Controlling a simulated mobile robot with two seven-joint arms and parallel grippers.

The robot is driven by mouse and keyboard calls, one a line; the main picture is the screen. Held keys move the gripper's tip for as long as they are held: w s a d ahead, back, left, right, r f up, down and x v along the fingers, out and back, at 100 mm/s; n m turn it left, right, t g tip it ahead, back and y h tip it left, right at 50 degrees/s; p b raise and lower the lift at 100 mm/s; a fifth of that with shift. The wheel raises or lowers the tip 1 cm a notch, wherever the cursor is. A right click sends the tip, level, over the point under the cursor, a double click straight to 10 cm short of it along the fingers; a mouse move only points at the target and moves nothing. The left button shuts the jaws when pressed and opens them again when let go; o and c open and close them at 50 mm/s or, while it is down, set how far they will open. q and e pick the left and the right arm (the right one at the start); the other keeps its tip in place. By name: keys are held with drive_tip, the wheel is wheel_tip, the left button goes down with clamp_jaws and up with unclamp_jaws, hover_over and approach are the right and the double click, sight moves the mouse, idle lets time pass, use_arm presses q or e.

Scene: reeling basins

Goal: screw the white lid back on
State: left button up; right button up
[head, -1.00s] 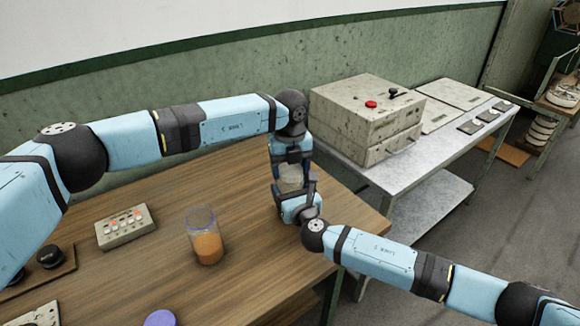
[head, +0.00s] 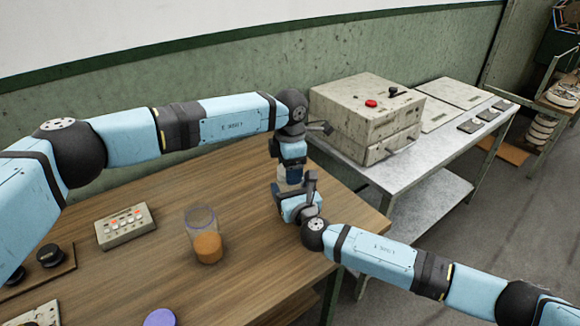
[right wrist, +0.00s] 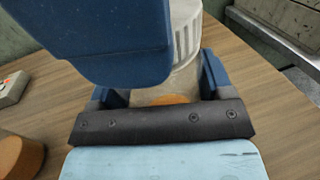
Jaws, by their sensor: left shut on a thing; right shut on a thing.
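My left gripper (head: 290,172) points down from above over a jar (head: 283,185), which is mostly hidden between the two grippers. In the right wrist view, the white ridged lid (right wrist: 186,32) sits at the top of the clear jar (right wrist: 165,98), which has orange contents. The left gripper's blue finger covers much of the lid, and the gripper is shut on it. My right gripper (head: 298,200) is shut around the jar from the side, lower down. I cannot tell how far the lid's thread is engaged.
Another clear jar (head: 204,238) with orange contents stands open on the wooden table (head: 150,272). A purple lid (head: 160,318) lies at the front edge. A button panel (head: 125,227) is at left. A grey bench (head: 440,150) with a beige box (head: 365,110) stands at right.

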use_arm(q)
drive_tip(key=m, duration=0.3)
drive_tip(key=shift+m, duration=0.3)
drive_tip(key=o, duration=1.1)
wheel_tip(320, 180, up, 12)
